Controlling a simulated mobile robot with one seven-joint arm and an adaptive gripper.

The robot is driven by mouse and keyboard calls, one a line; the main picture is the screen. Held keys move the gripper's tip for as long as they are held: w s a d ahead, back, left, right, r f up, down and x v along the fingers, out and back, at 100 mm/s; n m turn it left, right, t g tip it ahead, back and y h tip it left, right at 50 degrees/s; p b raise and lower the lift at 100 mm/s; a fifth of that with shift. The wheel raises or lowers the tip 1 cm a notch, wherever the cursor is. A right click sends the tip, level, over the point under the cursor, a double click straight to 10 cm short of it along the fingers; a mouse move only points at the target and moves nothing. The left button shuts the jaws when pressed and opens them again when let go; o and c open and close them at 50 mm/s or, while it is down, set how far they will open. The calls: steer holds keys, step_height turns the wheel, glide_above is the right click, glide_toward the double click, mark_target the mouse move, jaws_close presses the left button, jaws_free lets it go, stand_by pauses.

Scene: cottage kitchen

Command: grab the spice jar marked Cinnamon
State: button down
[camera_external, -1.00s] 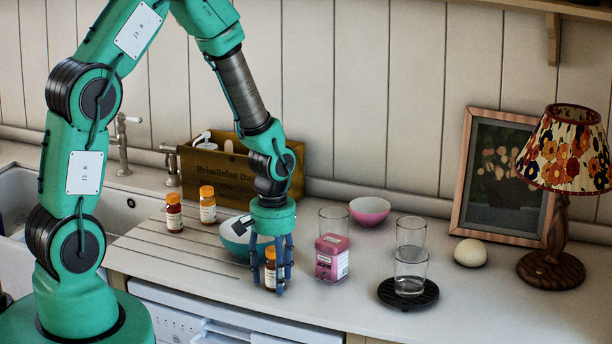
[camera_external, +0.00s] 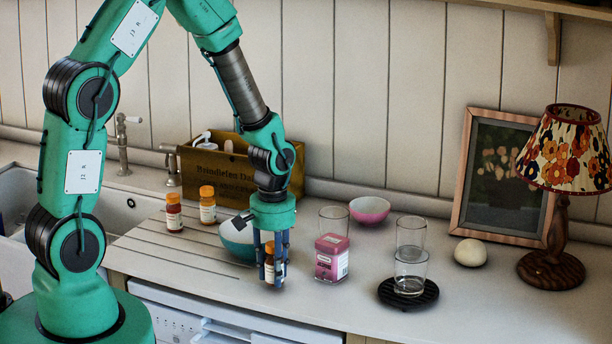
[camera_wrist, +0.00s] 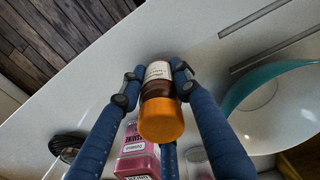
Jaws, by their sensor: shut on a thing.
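A small brown spice jar with an orange cap (camera_wrist: 161,120) and a white label stands between my gripper's blue fingers. My gripper (camera_external: 272,274) points straight down over the counter and is shut on this jar; in the wrist view the fingers (camera_wrist: 154,88) press on its sides. Its label is too small and foreshortened to read for certain. In the external view the fingers hide most of it. Two similar jars with orange caps, one reddish (camera_external: 174,213) and one lighter-labelled (camera_external: 208,206), stand at the left on the grooved counter; their labels cannot be read.
A teal and white bowl (camera_external: 234,238) is close behind my gripper. A pink tin (camera_external: 331,258) stands just to its right, with a glass behind. Further right are glasses on a black trivet (camera_external: 408,300), a lamp (camera_external: 563,200) and a picture frame. The counter's front edge is near.

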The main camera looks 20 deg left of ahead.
step_height(320, 180, up, 2)
steer(key=shift+r, duration=0.2)
steer(key=s+a, duration=0.3)
steer(key=s, duration=0.4)
steer(key=s+a+r, duration=0.1)
steer(key=s+a, duration=0.2)
steer(key=s, duration=0.5)
steer(key=shift+r+p, duration=0.2)
steer(key=shift+p, duration=0.25)
steer(key=shift+w, duration=0.1)
